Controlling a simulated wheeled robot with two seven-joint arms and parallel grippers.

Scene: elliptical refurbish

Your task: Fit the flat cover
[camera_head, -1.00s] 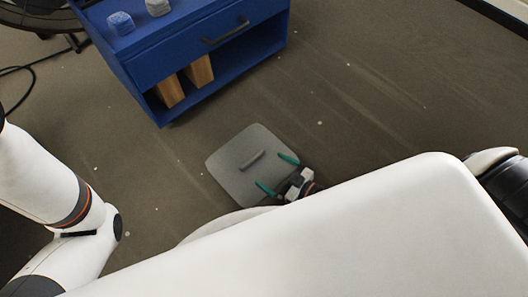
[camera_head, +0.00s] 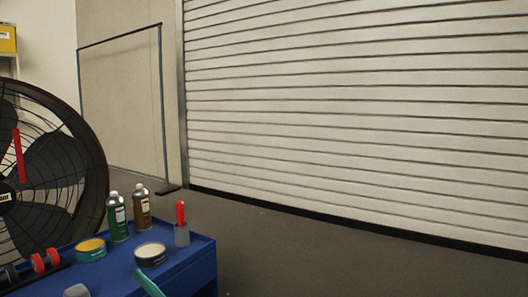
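The flat cover is not in view now; a grey square plate with a bar handle shows only in the earlier picture. Neither of my grippers can be made out in the head view. A teal strip (camera_head: 148,283) shows at the bottom edge, over the front of the blue cart; I cannot tell what it belongs to. A large black fan (camera_head: 92,130) stands at the left, cut off by the picture edge.
The blue cart (camera_head: 200,262) carries a green can (camera_head: 117,217), a brown can (camera_head: 141,208), a red-handled tool (camera_head: 181,225), a yellow-topped tin (camera_head: 90,250) and a pale-topped tin (camera_head: 150,254). A white roller door (camera_head: 350,110) fills the back. Floor (camera_head: 320,255) right of the cart is clear.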

